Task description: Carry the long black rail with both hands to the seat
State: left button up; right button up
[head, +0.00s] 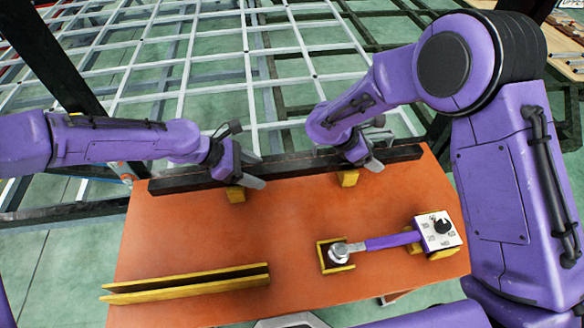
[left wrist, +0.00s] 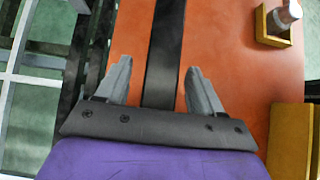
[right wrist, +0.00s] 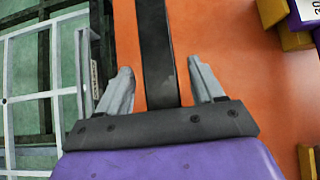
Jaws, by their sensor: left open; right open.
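The long black rail (head: 300,166) lies along the far edge of the orange table, by two small yellow blocks (head: 236,194) (head: 349,177). My left gripper (head: 248,176) is over the left-middle part of the rail, and my right gripper (head: 368,156) is over its right part. In the left wrist view, the rail (left wrist: 165,45) runs between the open fingers (left wrist: 160,82) with a gap on each side. In the right wrist view, the rail (right wrist: 157,50) also runs between open fingers (right wrist: 161,80), apart from both. I cannot tell which part is the seat.
A yellow channel (head: 190,284) lies at the table's front left. A torque-wrench-like tool (head: 393,241) with a purple handle and a white dial box (head: 438,232) sit on yellow holders at right. The table's middle (head: 215,232) is clear. A white grid frame (head: 200,60) lies beyond.

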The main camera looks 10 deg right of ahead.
pick_arm(q)
jog(key=shift+d+f, duration=0.1)
jog(key=shift+f, duration=0.05)
pick_arm(e)
jog(key=shift+d+f, duration=0.15)
pick_arm(q)
jog(key=shift+c, duration=0.3)
pick_arm(e)
jog(key=shift+c, duration=0.3)
pick_arm(q)
grip_shut()
pick_arm(e)
grip_shut()
dwell(0.4)
